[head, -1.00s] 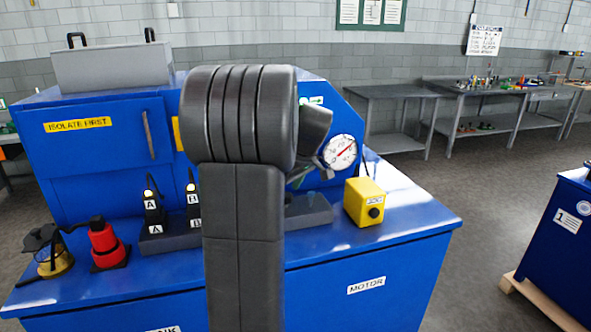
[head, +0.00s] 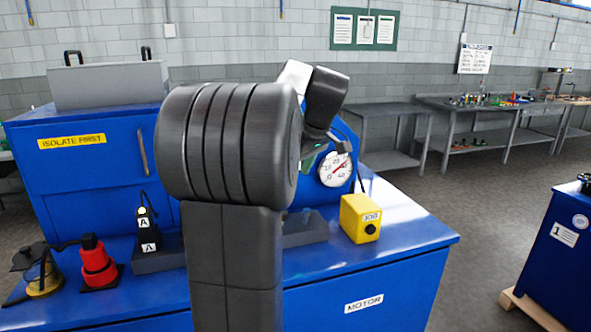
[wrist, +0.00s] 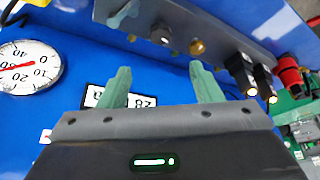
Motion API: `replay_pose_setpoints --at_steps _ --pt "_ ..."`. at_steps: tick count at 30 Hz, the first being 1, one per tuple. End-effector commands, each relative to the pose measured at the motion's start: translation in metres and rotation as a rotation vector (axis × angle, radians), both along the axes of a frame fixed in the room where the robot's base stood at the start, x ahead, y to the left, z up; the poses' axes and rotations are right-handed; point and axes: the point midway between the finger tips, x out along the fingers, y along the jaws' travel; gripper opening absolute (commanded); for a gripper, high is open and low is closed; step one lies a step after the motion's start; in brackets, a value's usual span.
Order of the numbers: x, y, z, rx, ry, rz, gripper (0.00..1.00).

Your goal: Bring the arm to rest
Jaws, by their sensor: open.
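My gripper (wrist: 156,88) shows in the wrist view with its two green fingers apart and nothing between them. It is in front of the blue machine (head: 395,262), near a small label plate (wrist: 142,101) on the blue panel. In the head view my dark arm rises in front of the machine and hides its middle. The fingers are mostly hidden behind the arm there. A round gauge (head: 335,169) is just right of the arm's end. It also shows at the left of the wrist view (wrist: 28,68).
A yellow box (head: 360,217) stands on the machine's ledge, right of my arm. A black device marked A (head: 148,228), a red device (head: 97,262) and a brass-based item (head: 42,277) stand on the left. Grey benches (head: 390,108) line the back wall. Open floor lies at right.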

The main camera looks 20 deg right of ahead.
Motion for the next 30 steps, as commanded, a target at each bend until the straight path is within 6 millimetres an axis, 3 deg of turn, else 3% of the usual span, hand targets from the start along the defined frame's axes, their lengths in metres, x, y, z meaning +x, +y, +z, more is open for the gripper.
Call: replay_pose_setpoints --at_steps 8,21,30 --pt "0.006 0.005 -0.019 0.002 0.004 0.002 0.59" --pt "0.033 0.023 -0.097 0.001 0.005 0.002 0.59" --pt "0.044 0.03 -0.129 0.0 0.003 0.001 0.59"
